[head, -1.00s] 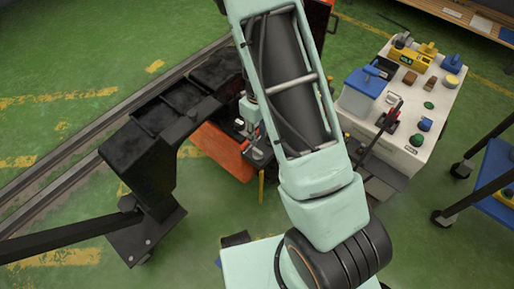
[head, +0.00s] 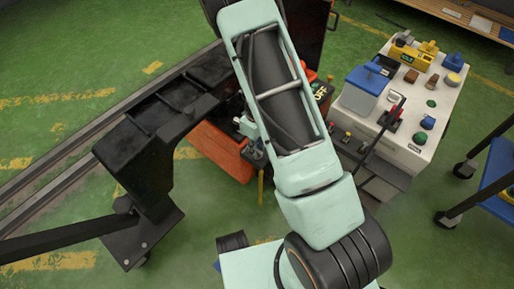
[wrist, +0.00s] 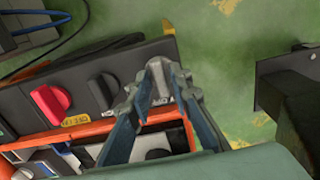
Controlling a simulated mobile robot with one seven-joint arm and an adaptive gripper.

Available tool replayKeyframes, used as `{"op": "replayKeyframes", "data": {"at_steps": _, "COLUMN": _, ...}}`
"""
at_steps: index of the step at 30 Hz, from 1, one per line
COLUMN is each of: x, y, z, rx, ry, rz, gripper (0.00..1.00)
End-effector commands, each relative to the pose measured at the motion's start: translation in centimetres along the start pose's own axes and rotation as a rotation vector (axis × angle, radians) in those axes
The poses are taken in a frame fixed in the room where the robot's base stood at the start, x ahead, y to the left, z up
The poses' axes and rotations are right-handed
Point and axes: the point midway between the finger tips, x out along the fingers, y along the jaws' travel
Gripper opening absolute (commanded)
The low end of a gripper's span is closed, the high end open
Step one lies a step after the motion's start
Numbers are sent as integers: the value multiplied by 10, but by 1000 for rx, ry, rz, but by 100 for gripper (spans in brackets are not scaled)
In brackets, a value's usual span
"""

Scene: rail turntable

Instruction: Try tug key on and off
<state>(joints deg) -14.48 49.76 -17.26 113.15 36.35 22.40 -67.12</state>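The tug is the orange machine (head: 222,148) with a dark control panel, partly hidden behind my arm in the head view. In the wrist view its dark panel (wrist: 22,98) carries a red knob (wrist: 48,103) and a black knob (wrist: 102,91) with a small yellow label under them. My gripper (wrist: 165,72) is over the panel's right end, just right of the black knob.
A white cabinet (head: 400,150) with coloured parts on top stands right of the tug. A black frame (head: 140,165) stands left, by the rails (head: 45,185). A blue cart (head: 497,175) is at the right edge. Green floor is open at far left.

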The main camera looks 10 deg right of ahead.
Motion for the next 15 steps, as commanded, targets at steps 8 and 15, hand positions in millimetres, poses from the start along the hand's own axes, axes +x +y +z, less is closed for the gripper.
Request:
{"op": "replayKeyframes", "data": {"at_steps": 8, "x": 0, "y": 0, "z": 0, "rx": 0, "ry": 0, "rz": 0, "gripper": 0}}
{"op": "replayKeyframes", "data": {"at_steps": 15, "x": 0, "y": 0, "z": 0, "rx": 22, "ry": 0, "rz": 0, "gripper": 0}}
